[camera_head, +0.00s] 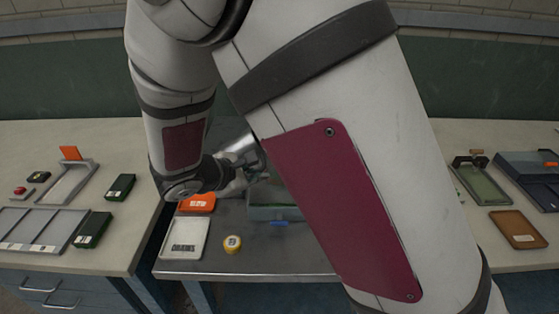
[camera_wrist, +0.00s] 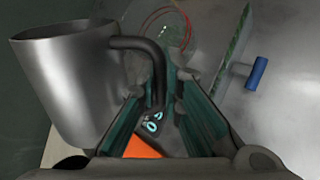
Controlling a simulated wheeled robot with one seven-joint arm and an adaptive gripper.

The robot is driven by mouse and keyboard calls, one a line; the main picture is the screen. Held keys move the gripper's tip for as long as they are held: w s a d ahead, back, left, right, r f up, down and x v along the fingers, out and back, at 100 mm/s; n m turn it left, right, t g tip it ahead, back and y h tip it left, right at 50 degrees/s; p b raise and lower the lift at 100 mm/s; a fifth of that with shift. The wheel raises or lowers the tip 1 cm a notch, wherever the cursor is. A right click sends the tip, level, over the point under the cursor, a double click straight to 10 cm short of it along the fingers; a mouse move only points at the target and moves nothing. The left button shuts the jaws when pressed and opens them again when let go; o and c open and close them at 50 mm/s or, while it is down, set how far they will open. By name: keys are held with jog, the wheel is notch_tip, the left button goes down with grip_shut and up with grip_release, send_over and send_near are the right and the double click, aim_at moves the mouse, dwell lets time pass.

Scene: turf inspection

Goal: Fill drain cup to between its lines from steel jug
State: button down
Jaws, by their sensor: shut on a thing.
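My gripper (camera_wrist: 160,95) is shut on the dark handle of the steel jug (camera_wrist: 75,85). The jug fills the left of the wrist view, its rim toward the top left; its contents are not visible. In the head view the jug (camera_head: 238,143) shows only partly behind my arm, and my gripper (camera_head: 256,168) is mostly hidden there. A clear round vessel with a red line, seemingly the drain cup (camera_wrist: 168,22), is beyond my fingertips at the top of the wrist view. The cup is hidden in the head view.
A grey-green box (camera_head: 270,212) with a blue handle (camera_wrist: 257,73) stands on the steel table (camera_head: 255,264). Side benches hold trays and dark boxes. The table's front is clear.

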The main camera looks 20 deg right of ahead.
jog(key=shift+r+t, duration=0.2)
jog(key=shift+t, duration=0.1)
jog(key=shift+s+a+r+n+t+p, duration=0.2)
jog(key=shift+r+n+t+p, duration=0.25)
jog(key=shift+t, duration=0.45)
jog(key=shift+s+t, duration=0.2)
jog(key=shift+t, duration=0.1)
jog(key=shift+s+d+f+g+y+p, duration=0.2)
jog(key=shift+s+d+f+p, duration=0.15)
jog(key=shift+d, duration=0.25)
jog(key=shift+s+d+f+g+y+p, duration=0.1)
jog(key=shift+s+d+f+g+p, duration=0.15)
jog(key=shift+s+d, duration=0.25)
jog(key=shift+d+m, duration=0.1)
jog(key=shift+m, duration=0.15)
jog(key=shift+d+r+p, duration=0.1)
jog(key=shift+p, duration=0.3)
jog(key=shift+s+d, duration=0.1)
